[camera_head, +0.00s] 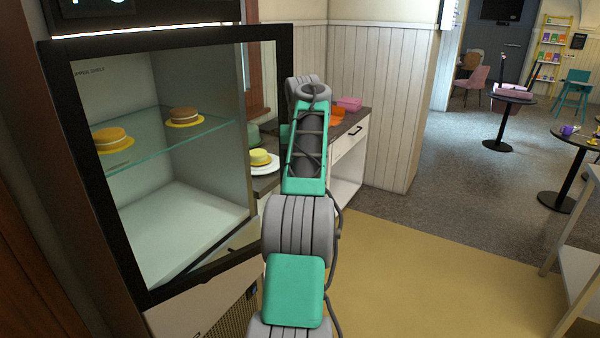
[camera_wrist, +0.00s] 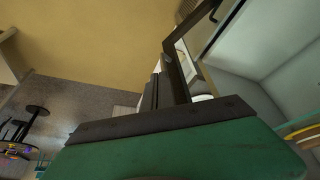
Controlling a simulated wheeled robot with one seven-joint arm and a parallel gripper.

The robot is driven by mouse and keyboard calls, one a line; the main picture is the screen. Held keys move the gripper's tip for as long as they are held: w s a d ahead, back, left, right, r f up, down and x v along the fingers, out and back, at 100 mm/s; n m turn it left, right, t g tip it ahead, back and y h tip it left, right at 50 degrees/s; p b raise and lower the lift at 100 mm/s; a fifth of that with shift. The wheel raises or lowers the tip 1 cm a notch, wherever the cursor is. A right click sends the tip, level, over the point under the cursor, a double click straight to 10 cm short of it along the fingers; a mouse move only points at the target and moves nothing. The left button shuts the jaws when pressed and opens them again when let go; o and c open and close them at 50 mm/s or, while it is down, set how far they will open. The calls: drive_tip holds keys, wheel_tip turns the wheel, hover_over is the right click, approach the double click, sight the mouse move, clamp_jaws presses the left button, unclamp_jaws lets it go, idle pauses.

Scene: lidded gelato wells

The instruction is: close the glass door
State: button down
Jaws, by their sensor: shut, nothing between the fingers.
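The glass door (camera_head: 142,41) is a large black-framed pane on the display case at the left of the head view. Its right side reaches past the case's inner right wall, and it appears to stand ajar. Part of its right edge is hidden behind my arm. In the wrist view, a dark frame corner (camera_wrist: 177,72), apparently the door's, lies close beside my fingers. My gripper (camera_wrist: 153,92) is shut and empty there. I cannot tell whether it touches the frame. In the head view, my gripper is hidden behind my raised arm.
Inside the case, a glass shelf (camera_head: 150,147) bears yellow-and-brown cakes (camera_head: 112,140). Floor (camera_head: 400,285) is open to the right, with a pale table (camera_head: 580,270) at the edge.

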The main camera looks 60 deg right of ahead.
drive_tip(key=shift+a+r, duration=0.1)
drive_tip(key=shift+r, duration=0.1)
